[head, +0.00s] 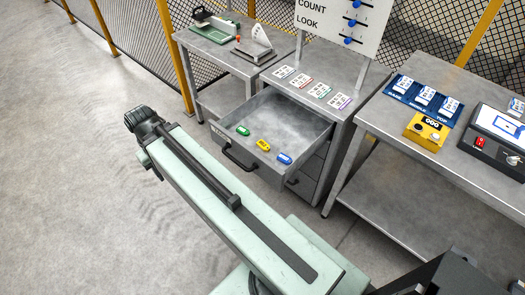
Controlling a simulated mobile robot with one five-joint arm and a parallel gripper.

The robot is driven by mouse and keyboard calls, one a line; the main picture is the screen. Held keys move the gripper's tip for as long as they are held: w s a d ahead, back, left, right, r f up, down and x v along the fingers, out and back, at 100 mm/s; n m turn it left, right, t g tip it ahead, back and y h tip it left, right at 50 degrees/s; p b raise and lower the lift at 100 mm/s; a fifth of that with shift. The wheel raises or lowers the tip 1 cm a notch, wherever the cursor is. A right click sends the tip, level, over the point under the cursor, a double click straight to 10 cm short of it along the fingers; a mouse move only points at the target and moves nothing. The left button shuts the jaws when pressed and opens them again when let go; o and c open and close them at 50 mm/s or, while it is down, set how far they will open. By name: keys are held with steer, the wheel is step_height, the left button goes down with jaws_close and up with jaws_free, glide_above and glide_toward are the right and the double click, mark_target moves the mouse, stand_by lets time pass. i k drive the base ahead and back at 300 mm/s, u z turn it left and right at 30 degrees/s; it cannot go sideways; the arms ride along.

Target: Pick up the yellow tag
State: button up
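The yellow tag (263,145) lies in an open grey metal drawer (305,151), near its front edge. It is between a green tag (243,131) to its left and a blue tag (285,158) to its right, apart from both. I cannot make out my gripper's fingers in this view, so whether they are open or shut does not show. A pale green beam with a black rail, likely part of my arm, crosses the foreground in front of the drawer, its dark end at the left.
The drawer unit's top (305,72) carries several printed cards. A board with blue knobs (346,22) stands behind. A bench on the right holds a blue tray (424,97), a yellow box (427,131) and a dark console (496,137). The floor at left is clear.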

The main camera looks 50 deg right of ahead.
mark_target(261, 144)
steer(key=z, duration=0.7)
steer(key=k, duration=2.05)
steer(key=z, duration=0.25)
steer(key=i, duration=0.95)
